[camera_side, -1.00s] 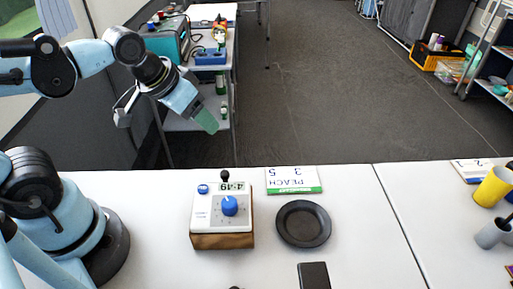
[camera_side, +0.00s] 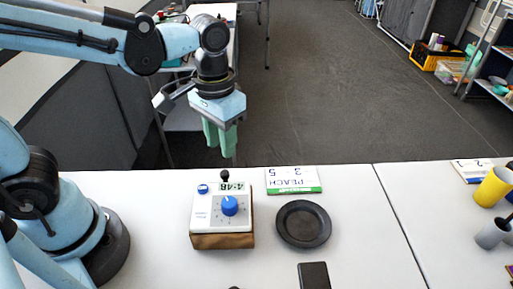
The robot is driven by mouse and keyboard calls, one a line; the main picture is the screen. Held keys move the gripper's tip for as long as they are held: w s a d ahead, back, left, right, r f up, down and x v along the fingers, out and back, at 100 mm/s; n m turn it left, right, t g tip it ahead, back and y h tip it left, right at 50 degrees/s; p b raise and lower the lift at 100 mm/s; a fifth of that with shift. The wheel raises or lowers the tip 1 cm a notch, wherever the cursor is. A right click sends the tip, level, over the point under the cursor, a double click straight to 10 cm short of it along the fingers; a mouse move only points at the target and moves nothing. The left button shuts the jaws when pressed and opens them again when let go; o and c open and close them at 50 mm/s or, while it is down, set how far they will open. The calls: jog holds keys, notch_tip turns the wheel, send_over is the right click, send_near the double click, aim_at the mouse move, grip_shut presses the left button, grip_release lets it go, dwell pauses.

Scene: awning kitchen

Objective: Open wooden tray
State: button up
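A brown wooden tray (camera_side: 222,241) shows as a low wooden base under a white control box (camera_side: 208,216) with a blue knob (camera_side: 230,205), a small black lever and a display. The tray's front face is visible at the near side of the table, and it looks closed. My gripper (camera_side: 220,150) points down above and behind the box, near the table's far edge, and touches nothing. Its two green fingers are close side by side; whether a gap lies between them is unclear.
A black round plate (camera_side: 303,224) lies right of the box, with a white and green PEACH card (camera_side: 291,180) behind it. A black flat object (camera_side: 314,275) is at the front edge. A yellow cup (camera_side: 494,187) stands far right. The table's right-centre is clear.

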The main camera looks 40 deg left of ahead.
aim_at(224, 172)
jog(key=shift+f, duration=4)
grip_shut()
